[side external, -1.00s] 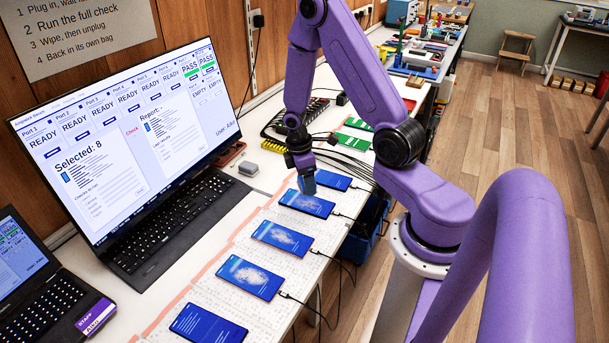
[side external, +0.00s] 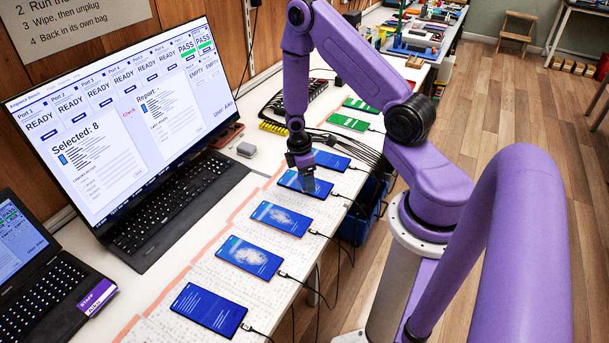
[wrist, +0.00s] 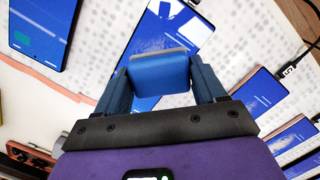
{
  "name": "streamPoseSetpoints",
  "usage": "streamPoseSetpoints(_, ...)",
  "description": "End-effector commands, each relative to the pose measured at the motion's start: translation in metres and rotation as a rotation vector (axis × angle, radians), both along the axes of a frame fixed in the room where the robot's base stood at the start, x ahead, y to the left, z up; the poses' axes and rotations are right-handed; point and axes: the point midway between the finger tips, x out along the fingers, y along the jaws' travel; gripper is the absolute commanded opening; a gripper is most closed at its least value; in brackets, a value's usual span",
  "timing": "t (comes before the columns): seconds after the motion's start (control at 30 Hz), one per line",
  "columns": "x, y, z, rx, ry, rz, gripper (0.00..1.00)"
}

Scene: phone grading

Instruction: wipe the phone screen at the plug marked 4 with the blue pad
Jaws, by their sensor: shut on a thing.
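My gripper (side external: 302,172) is shut on the blue pad (wrist: 158,78), which sits between both fingers in the wrist view. In the side view the pad is low over a blue-screened phone (side external: 318,188) with pale smudging. That phone (wrist: 168,30) also shows beyond the pad in the wrist view, its near end hidden. I cannot tell whether the pad touches the glass.
Smudged phones (side external: 280,218) and (side external: 249,256) and a text-screen phone (side external: 210,308) lie nearer; another phone (side external: 331,160) lies just beyond. Cables run along the bench's right edge.

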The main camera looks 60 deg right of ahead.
Motion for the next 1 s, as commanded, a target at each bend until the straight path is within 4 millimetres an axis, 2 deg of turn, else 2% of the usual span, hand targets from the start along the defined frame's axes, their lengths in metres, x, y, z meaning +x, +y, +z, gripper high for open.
streamPoseSetpoints(0.1,0.0,-0.01,-0.006,0.0,0.001,0.0,0.41)
streamPoseSetpoints(0.5,0.002,-0.031,-0.005,-0.001,0.0,0.002,0.41)
streamPoseSetpoints(1.0,0.0,0.008,-0.005,0.0,0.001,0.005,0.41)
